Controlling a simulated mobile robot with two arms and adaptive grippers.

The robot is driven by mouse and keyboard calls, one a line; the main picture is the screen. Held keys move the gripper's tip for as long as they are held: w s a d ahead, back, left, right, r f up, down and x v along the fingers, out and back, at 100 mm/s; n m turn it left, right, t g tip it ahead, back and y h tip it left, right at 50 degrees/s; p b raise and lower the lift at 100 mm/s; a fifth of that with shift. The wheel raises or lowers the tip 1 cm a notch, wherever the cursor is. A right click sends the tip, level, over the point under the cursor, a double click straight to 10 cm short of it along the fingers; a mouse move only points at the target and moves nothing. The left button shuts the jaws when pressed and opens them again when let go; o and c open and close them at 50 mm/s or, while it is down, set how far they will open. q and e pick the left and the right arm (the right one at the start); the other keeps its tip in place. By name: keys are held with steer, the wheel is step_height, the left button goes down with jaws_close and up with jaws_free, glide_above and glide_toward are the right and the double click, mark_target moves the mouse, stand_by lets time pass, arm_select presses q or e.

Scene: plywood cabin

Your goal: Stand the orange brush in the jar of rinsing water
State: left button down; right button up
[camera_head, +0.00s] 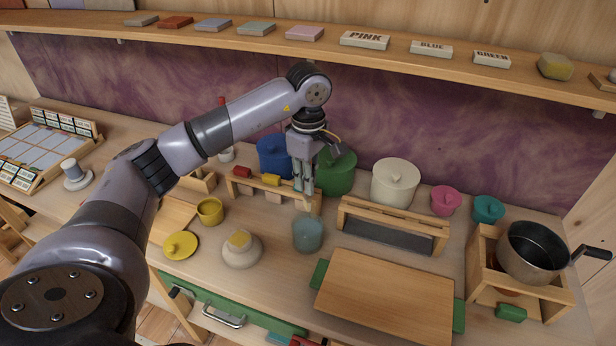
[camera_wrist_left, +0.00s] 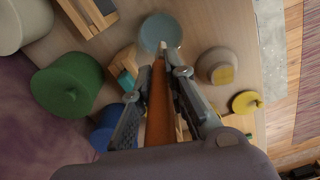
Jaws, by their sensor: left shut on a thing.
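My left gripper (camera_head: 304,190) is shut on the orange brush (camera_wrist_left: 158,115), which lies between the two fingers in the left wrist view. The brush's pale tip points toward the jar of rinsing water (camera_head: 308,234), a bluish see-through round jar on the bench. The jar also shows in the left wrist view (camera_wrist_left: 158,32), just beyond the brush tip. In the head view the gripper hangs above and behind the jar. The brush is hard to make out there, and I cannot tell whether its tip is over the jar's mouth. My right gripper is not in view.
A wooden rack (camera_head: 273,188) with coloured blocks stands behind the jar. A round pale holder with a yellow sponge (camera_head: 240,246) is at its left, a wooden board (camera_head: 385,296) at its right.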

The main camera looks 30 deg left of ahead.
mark_target(309, 211)
arm_select(q)
steer(key=shift+f+b, duration=1.2)
steer(key=shift+f, duration=1)
steer(key=shift+f+b, duration=2.4)
steer(key=shift+f, duration=0.65)
steer(key=c, duration=1.5)
jaws_free()
steer(key=shift+r, duration=0.1)
step_height(309, 211, up, 12)
steer(key=shift+f, duration=0.1)
